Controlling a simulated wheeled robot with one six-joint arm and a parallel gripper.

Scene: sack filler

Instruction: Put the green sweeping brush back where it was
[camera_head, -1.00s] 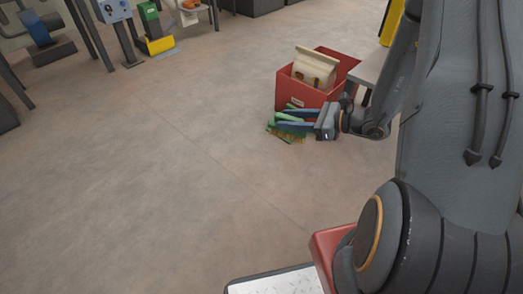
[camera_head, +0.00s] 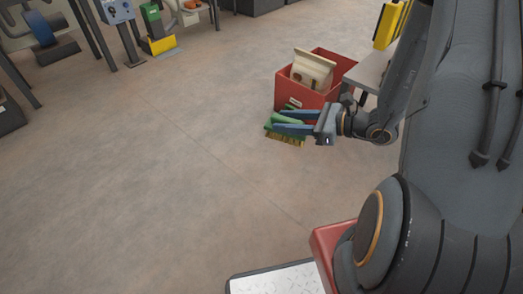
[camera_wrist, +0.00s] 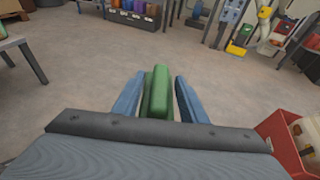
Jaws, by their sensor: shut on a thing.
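The green sweeping brush (camera_head: 285,133) has a green body and yellowish bristles that hang downward in the head view. My gripper (camera_head: 278,122) has blue fingers and is shut on the brush, holding it in front of the red box. In the wrist view, the brush's green part (camera_wrist: 157,92) lies between the two blue fingers of my gripper (camera_wrist: 158,97). The bristles are hidden in the wrist view. How high the brush is above the floor is hard to tell.
A red box (camera_head: 298,96) holding a cream bag (camera_head: 311,69) stands just behind the brush. A grey table (camera_head: 370,72) is right of it. A green and yellow machine (camera_head: 156,30) and a post with a control box (camera_head: 117,14) stand at the back left. The floor between is clear.

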